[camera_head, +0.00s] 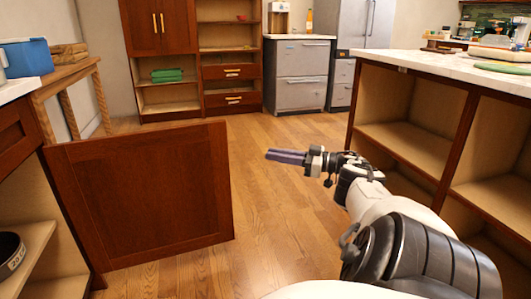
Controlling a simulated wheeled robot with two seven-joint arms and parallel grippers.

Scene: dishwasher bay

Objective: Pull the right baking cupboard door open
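A brown panelled cupboard door (140,200) stands swung wide open from the low cabinet at the left. No handle shows on the face toward me. The open cupboard (28,238) behind its hinge edge shows a light wooden shelf. I cannot tell from this view alone whether this is the right baking cupboard door. My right gripper (286,156) is over the open floor, to the right of the door and apart from it. Its dark purple fingers lie together with nothing between them. My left gripper is not in view.
A dark bowl (10,252) sits in the left cupboard. An island with open shelves (410,112) stands close on the right, beside my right arm. A tall brown cabinet (160,55) and a grey appliance (300,75) stand at the back. The wooden floor (285,215) between is clear.

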